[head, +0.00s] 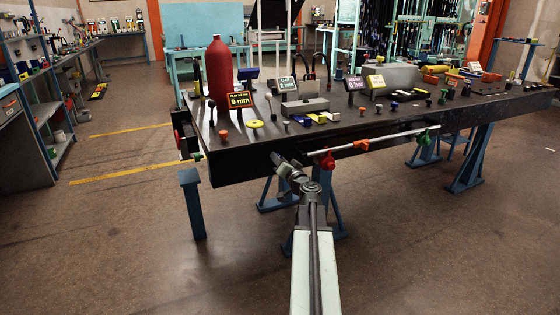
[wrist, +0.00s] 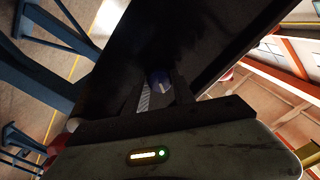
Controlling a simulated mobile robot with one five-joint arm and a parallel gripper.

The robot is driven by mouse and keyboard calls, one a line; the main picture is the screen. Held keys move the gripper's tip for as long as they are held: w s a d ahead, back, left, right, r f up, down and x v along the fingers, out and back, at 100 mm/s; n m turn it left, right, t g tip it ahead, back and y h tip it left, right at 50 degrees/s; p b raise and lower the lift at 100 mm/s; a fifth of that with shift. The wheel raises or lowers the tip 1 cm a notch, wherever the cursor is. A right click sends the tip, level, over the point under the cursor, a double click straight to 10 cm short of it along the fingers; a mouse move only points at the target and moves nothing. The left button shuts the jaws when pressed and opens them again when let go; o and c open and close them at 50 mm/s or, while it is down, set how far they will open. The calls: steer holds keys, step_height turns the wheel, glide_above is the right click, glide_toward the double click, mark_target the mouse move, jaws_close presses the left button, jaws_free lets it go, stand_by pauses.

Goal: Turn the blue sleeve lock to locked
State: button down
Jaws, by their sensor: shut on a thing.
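The blue sleeve lock (wrist: 160,79) shows in the wrist view as a small round blue knob with a pale line on its face. My gripper (wrist: 161,88) is shut on it, with a dark finger at each side. In the head view my gripper (head: 278,160) is at the front edge of the dark bench, toward its left part. The sleeve lock cannot be made out in the head view. Which setting the pale line marks cannot be told.
A pale rod (head: 385,140) with a red fitting (head: 327,160) and a green fitting (head: 424,137) runs along the bench front, right of my gripper. A red cylinder (head: 220,85) and several knobs and signs stand on the bench (head: 270,150). The floor in front is clear.

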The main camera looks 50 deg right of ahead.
steer(key=m, duration=1.2)
steer(key=shift+s+f, duration=0.1)
stand_by(0.4)
steer(key=c, duration=1.1)
jaws_free()
steer(key=shift+o, duration=0.2)
steer(key=v, duration=0.7)
steer(key=shift+s, duration=0.3)
